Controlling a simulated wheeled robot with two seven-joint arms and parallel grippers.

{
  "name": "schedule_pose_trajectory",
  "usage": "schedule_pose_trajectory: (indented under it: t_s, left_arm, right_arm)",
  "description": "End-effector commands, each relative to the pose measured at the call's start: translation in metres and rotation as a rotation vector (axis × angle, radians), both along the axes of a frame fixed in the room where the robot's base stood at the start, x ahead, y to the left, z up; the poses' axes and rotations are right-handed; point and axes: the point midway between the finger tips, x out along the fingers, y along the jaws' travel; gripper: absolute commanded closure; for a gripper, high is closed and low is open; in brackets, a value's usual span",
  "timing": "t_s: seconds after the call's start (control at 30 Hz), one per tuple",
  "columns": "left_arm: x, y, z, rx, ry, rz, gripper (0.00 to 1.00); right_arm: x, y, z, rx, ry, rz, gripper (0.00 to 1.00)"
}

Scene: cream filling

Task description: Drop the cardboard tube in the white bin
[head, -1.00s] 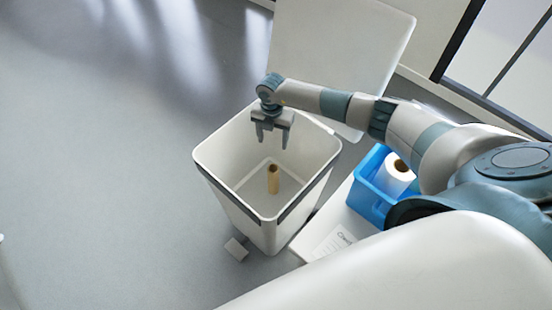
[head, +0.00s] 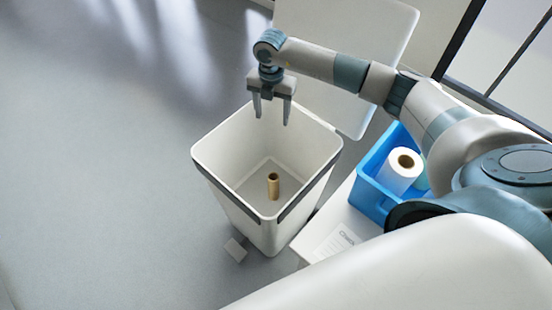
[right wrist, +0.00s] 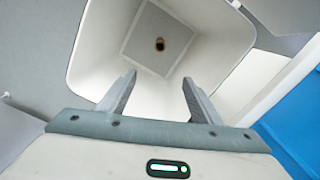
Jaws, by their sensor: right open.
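The cardboard tube (head: 273,186) stands upright on the floor of the white bin (head: 235,199), inside its walls. It also shows end-on in the right wrist view (right wrist: 160,44). The bin's lid (head: 345,60) is open, tilted back behind it. My right gripper (head: 272,112) is open and empty above the back part of the bin, well above the tube. In the right wrist view its two fingers (right wrist: 158,95) are spread with nothing between them. My left gripper is not in view.
A blue crate (head: 371,200) with a white paper roll (head: 400,171) stands on a white surface (head: 316,245) to the right of the bin. The bin's pedal (head: 236,249) juts out at its front. The grey floor to the left is clear.

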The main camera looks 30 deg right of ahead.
Motion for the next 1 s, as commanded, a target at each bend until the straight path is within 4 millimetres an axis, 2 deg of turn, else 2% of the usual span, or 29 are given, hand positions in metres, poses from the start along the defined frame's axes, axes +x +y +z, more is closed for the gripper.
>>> schedule_pose_trajectory:
  t_s: [0.2, 0.4, 1.0]
  left_arm:
    - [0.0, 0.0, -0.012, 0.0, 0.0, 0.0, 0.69]
    - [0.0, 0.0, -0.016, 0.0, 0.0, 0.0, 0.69]
    - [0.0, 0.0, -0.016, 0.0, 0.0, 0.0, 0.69]
  right_arm:
    - [0.001, 0.0, 0.037, 0.0, -0.003, 0.0, 0.41]
    - [0.0, 0.0, 0.056, -0.001, -0.001, 0.0, 0.41]
    - [0.0, 0.0, 0.06, -0.001, 0.001, 0.0, 0.41]
